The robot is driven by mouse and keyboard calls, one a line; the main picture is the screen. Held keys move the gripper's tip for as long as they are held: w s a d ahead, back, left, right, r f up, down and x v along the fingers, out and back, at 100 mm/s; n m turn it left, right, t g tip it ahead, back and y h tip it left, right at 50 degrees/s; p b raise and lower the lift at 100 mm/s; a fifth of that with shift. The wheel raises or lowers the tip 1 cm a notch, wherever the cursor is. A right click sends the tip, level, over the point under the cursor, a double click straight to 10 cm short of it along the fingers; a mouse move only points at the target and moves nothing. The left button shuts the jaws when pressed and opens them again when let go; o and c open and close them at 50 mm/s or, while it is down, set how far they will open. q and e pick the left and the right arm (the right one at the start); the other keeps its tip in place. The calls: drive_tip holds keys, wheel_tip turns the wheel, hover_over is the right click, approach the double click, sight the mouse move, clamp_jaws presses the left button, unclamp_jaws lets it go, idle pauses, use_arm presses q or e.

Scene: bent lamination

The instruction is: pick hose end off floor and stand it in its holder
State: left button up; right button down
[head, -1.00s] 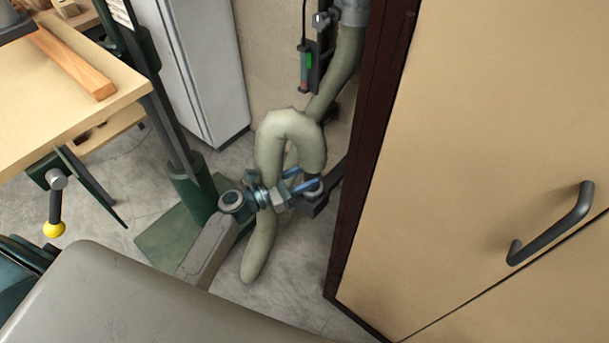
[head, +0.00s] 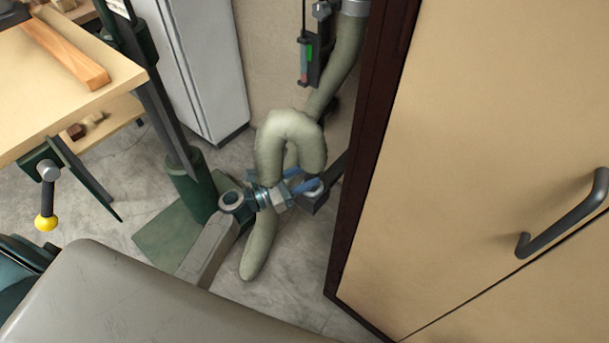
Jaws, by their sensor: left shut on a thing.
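The hose (head: 284,125) is pale grey-green and thick. It hangs from a grey pipe at the top, lies in a bend on the floor, and rises into an arch. The arch's right leg comes down at my left gripper (head: 300,184), whose blue fingers are shut on the hose near its end. A dark bracket with a round grey top (head: 315,190), which looks like the holder, is right beside the fingers. I cannot tell whether the hose end is inside it or just above. My right gripper is not in view.
A wooden cabinet (head: 480,130) with a dark frame and a black handle (head: 565,215) stands close on the right. A white cabinet (head: 195,70) stands behind. Some grey floor is clear.

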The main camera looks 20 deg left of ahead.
use_arm(q)
drive_tip(key=o, duration=1)
drive_tip(key=shift+c, duration=0.2)
drive_tip(key=b+v, duration=0.1)
drive_tip(key=v, duration=0.9)
drive_tip(key=shift+s+a, duration=0.3)
drive_tip(key=shift+f, duration=0.1)
